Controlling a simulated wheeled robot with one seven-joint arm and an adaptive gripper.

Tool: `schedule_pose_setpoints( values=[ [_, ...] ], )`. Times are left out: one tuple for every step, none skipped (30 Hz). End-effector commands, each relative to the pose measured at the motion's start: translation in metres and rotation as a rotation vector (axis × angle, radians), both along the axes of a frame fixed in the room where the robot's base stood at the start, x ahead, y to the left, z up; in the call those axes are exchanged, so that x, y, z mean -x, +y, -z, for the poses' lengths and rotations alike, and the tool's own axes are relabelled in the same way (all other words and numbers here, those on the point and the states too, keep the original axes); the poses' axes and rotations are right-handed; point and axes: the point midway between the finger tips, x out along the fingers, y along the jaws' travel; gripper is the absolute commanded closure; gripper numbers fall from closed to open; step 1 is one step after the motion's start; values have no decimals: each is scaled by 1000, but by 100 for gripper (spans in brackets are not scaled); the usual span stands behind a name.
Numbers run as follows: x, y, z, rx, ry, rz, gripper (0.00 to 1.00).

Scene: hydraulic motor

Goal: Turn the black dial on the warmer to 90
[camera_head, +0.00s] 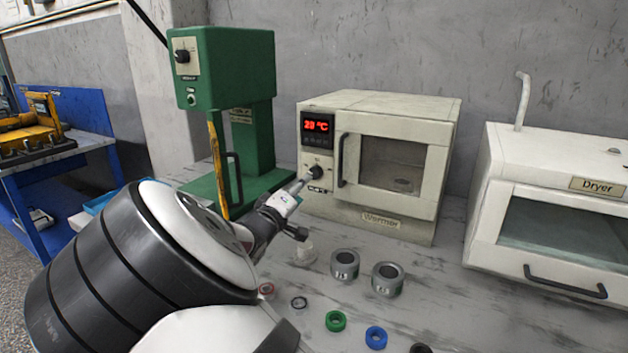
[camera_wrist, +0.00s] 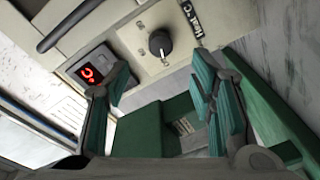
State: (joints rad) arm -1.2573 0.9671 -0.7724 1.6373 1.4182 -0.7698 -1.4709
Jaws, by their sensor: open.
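The cream warmer (camera_head: 391,218) stands on the bench against the wall. Its black dial (camera_head: 316,172) sits below a red lit display (camera_head: 316,124), which reads about 20 or 29 °C. In the wrist view, the dial (camera_wrist: 160,43) is on a pale plate, with a light mark on its knob. My gripper (camera_head: 303,181) is close in front of the dial, coming from the lower left. In the wrist view, my gripper (camera_wrist: 163,80) is open, its teal fingers apart, with the dial beyond and roughly between their tips. Contact with the dial does not show.
A green press (camera_head: 240,80) with a yellow lever stands close left of my gripper. Two metal cylinders (camera_head: 345,264) and several colored rings (camera_head: 336,321) lie on the bench in front. A dryer (camera_head: 550,155) stands at the right.

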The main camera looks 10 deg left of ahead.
Motion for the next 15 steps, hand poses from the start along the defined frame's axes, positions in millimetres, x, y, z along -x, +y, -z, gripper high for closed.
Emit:
schedule_pose_setpoints(
  values=[
    [-11,-4,2,2,-3,3,50],
    [-17,-5,2,1,-1,1,50],
    [-25,-7,2,1,-1,2,50],
    [-31,-9,2,0,-2,2,50],
    [-36,-10,2,1,-1,2,50],
    [-44,-12,2,0,-2,2,50],
    [-49,-13,1,0,-2,2,50],
    [-54,-14,2,-1,-1,1,50],
    [-60,-15,1,-1,-1,1,50],
    [-64,-17,1,1,-1,1,50],
    [-68,-17,1,1,-1,1,50],
    [-73,-18,1,1,0,0,50],
    [-76,-19,1,0,-1,1,50],
    [-78,-20,1,-1,-1,1,50],
    [-81,-21,1,-1,-1,1,50]
  ],
)
